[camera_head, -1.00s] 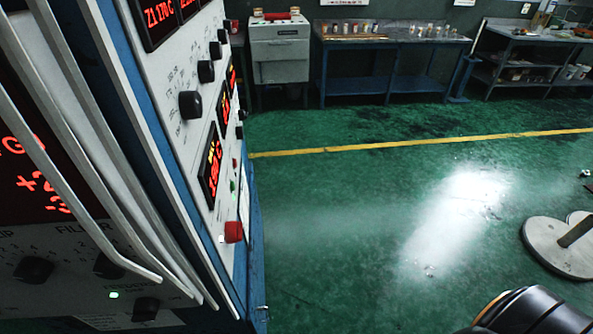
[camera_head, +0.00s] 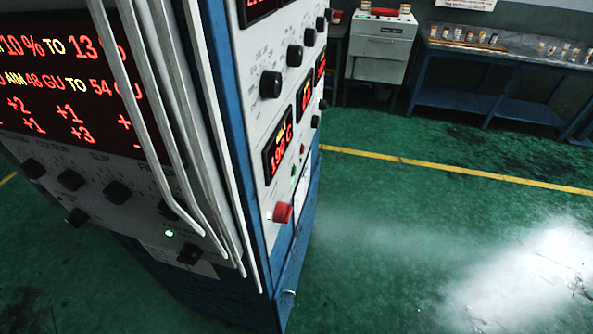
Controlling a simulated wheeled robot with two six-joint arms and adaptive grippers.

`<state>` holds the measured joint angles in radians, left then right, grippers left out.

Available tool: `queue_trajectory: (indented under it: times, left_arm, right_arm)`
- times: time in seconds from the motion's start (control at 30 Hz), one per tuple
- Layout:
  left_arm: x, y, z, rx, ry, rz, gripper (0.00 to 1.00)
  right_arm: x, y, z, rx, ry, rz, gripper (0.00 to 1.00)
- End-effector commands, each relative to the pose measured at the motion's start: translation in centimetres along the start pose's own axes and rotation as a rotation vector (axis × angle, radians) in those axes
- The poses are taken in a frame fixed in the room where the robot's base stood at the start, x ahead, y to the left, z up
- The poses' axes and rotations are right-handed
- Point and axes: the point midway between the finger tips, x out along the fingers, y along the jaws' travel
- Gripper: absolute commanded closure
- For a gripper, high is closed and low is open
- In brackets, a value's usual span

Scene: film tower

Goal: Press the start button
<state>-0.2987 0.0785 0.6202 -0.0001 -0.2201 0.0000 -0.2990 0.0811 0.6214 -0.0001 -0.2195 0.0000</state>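A tall control cabinet fills the left and middle of the head view. Its narrow right-hand panel (camera_head: 255,120) carries black knobs, red displays and a large red button (camera_head: 283,212). A small green button (camera_head: 294,171) sits just above the red one, and a small red one (camera_head: 302,149) sits above that. On the wider left-hand face, a small green light (camera_head: 169,233) glows below a row of black knobs. I cannot read which button is marked start. Neither gripper is in view.
Pale curved bars (camera_head: 165,120) run down the cabinet between its two faces. Green floor (camera_head: 400,240) lies open to the right, with a yellow line (camera_head: 450,170) across it. A grey machine (camera_head: 380,48) and a blue bench (camera_head: 470,70) with small jars stand at the back.

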Motion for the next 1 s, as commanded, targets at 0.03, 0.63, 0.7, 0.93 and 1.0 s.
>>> queue_trajectory:
  times: [0.03, 0.63, 0.7, 0.93, 1.0]
  left_arm:
    - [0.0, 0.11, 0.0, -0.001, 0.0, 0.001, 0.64]
    - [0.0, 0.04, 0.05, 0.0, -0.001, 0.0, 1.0]
    - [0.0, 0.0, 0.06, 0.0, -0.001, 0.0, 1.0]
    - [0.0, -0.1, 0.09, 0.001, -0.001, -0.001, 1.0]
    - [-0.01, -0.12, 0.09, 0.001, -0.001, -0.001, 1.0]
  right_arm:
    - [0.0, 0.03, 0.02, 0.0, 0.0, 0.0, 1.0]
    - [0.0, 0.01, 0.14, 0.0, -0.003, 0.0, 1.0]
    - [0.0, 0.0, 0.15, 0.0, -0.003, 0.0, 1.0]
    - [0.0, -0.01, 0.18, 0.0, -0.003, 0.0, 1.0]
    - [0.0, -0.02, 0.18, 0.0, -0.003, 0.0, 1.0]
